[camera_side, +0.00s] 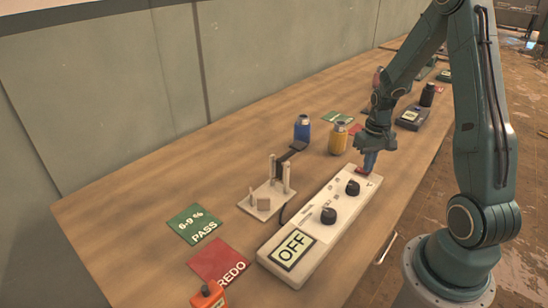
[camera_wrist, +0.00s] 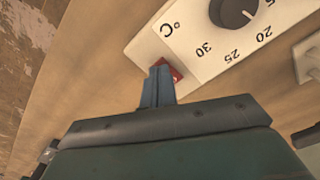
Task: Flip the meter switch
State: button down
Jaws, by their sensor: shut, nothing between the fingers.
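The meter is a long white box on the table (camera_side: 335,204) with two black knobs and a display that reads OFF (camera_side: 292,247). Its red switch (camera_side: 362,171) is at the far end of the box, and it also shows in the wrist view (camera_wrist: 175,72), partly hidden by my fingers. My gripper (camera_side: 369,166) points down at that end, with its fingertips at or just over the switch. In the wrist view the fingers (camera_wrist: 160,72) are together and empty, overlapping the red switch. I cannot tell whether they touch it.
A white stand with posts (camera_side: 264,199) is left of the meter. Blue (camera_side: 302,128) and yellow (camera_side: 338,139) bottles stand behind. Green PASS (camera_side: 193,224) and red REDO (camera_side: 219,262) mats lie at the left. A dark device (camera_side: 412,118) sits farther back.

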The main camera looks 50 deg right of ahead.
jog(key=shift+f, duration=0.3)
jog(key=shift+r, duration=0.1)
dwell(0.3)
jog(key=shift+r, duration=3.4)
jog(key=a+r+n+t+h, duration=0.1)
jog(key=a+r+n+t, duration=0.15)
jog(key=a+r, duration=1)
jog(key=s+a+r+n+t+y, duration=0.1)
jog(key=s+a+r+n+t, duration=0.2)
jog(key=s+a, duration=0.7)
jog(key=shift+a+r, duration=1)
jog(key=shift+r, duration=0.25)
